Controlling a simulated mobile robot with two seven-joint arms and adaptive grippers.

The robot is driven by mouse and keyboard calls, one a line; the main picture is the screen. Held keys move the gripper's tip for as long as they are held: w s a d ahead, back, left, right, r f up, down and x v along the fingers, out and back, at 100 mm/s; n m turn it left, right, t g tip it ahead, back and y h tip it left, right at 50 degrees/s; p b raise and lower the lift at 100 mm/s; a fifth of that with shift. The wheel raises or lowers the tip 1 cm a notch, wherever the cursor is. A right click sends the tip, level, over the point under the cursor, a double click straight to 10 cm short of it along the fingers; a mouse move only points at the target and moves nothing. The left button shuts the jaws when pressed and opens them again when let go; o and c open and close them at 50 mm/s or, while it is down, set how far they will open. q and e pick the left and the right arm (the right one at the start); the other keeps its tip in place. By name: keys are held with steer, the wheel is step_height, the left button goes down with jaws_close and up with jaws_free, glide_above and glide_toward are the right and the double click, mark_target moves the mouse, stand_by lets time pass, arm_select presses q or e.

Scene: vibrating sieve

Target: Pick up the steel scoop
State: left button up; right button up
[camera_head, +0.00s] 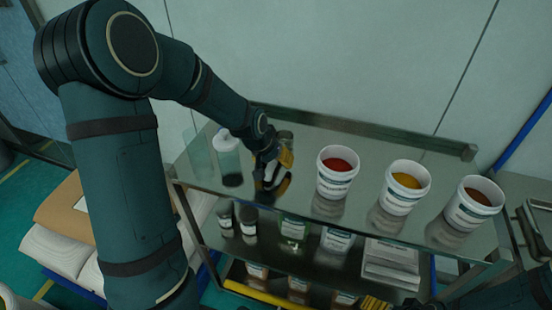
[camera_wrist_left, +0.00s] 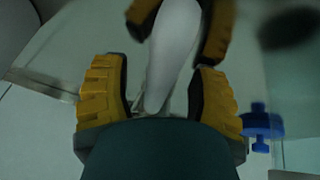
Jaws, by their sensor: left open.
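My left gripper (camera_head: 277,168) is low over the glossy top shelf, between a clear bottle and the white tubs. In the left wrist view its two yellow ribbed fingers (camera_wrist_left: 160,105) are apart. A pale, smooth, elongated piece (camera_wrist_left: 172,50) lies in the gap between them, likely the steel scoop. I cannot tell whether the fingers touch it, and its lower end is hidden by the gripper body. In the head view the left gripper covers most of this spot. Part of my right arm shows at the lower right edge, with yellow ribbed parts (camera_head: 375,303), likely its fingers, cut off by the frame.
A clear bottle with a white cap (camera_head: 228,158) stands left of the left gripper. To its right stand tubs of red (camera_head: 338,172), yellow (camera_head: 405,187) and brown (camera_head: 474,204) powder on the shelf (camera_head: 300,205). A raised back rail (camera_head: 370,130) bounds the shelf.

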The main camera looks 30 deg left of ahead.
arm_select(q)
steer(key=shift+c, duration=0.4)
jaws_close()
steer(key=shift+r, duration=0.1)
